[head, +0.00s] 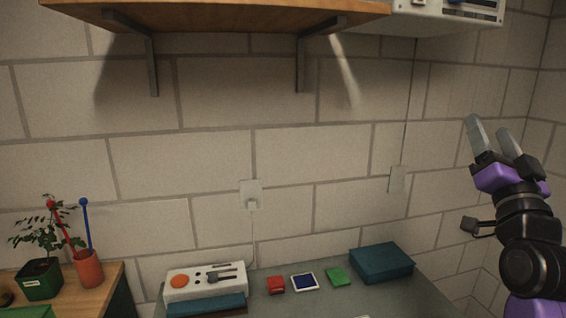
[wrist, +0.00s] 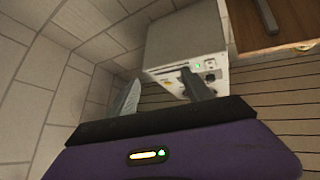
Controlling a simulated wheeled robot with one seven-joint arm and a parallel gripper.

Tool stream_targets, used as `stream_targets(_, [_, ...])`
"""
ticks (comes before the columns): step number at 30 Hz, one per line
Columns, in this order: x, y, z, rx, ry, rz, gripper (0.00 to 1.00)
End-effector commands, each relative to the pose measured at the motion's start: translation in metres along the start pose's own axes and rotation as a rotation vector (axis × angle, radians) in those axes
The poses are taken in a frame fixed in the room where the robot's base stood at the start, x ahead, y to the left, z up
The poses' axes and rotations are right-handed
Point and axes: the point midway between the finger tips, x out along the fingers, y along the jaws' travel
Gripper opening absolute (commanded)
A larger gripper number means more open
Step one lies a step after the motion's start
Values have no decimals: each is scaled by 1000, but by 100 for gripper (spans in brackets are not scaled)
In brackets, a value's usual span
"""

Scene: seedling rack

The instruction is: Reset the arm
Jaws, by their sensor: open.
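My gripper (head: 493,130) is raised at the right of the head view, in front of the block wall. Its two fingers point up and stand apart, with nothing between them. In the wrist view my gripper (wrist: 160,92) also shows open and empty. Beyond its fingers is a white box-shaped device (wrist: 187,45) with a small green light and knobs. My arm is folded upright at the right edge of the head view, clear of the table.
A wooden shelf (head: 220,14) on brackets hangs above, with the white device (head: 440,18) at its right end. Below, a grey table (head: 300,302) holds a control box (head: 207,281), several small coloured items and a teal box (head: 381,263). A plant pot (head: 38,279) stands left.

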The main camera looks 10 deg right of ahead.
Motion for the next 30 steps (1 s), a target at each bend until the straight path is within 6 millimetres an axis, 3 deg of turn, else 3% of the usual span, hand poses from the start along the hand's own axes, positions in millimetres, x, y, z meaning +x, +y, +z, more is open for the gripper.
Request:
stream_targets(1, [-21,0,19,-19,-18,0,59])
stream_targets(6, [-87,-6,64,-88,-55,-11,59])
stream_targets(15, [-210,-22,116,-190,-146,-50,59])
stream_targets(22, [-303,-36,133,-249,-240,-94,59])
stream_targets(30, [-408,-51,135,-290,-385,-153,59])
